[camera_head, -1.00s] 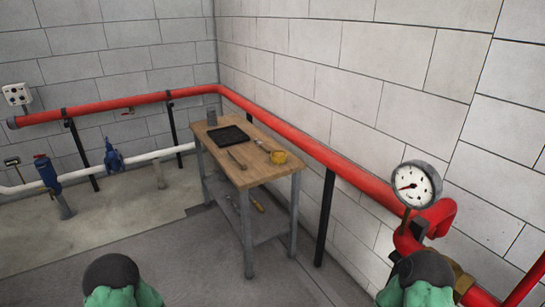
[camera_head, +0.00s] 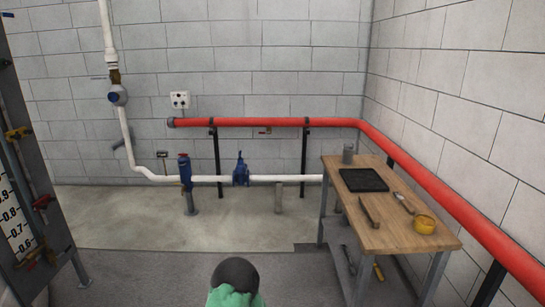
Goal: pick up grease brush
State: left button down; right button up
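A wooden-topped workbench (camera_head: 390,236) stands at the right of the head view against the wall. A small slim tool with a pale end, which looks like the grease brush (camera_head: 404,203), lies on its top near the right side. The brush is too small to make out in detail. Neither gripper shows; only a green and black part of my own arm is at the bottom edge.
A black tray (camera_head: 362,180) and a grey cup (camera_head: 348,153) are farther back on the bench. A yellow-handled tool (camera_head: 378,271) is low, beneath the top. A red pipe (camera_head: 430,188) runs behind the bench. A grey panel (camera_head: 30,200) stands at left. The floor between is clear.

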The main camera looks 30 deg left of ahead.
aim_at(400, 196)
jog(key=u, duration=4.4)
jog(key=z, duration=4.25)
jog(key=k+z, duration=0.15)
jog(key=k, duration=0.15)
jog(key=i+u, duration=0.35)
jog(key=i, duration=0.15)
jog(key=i+l+u, duration=0.35)
jog(key=i+j, duration=0.1)
jog(key=i, duration=0.05)
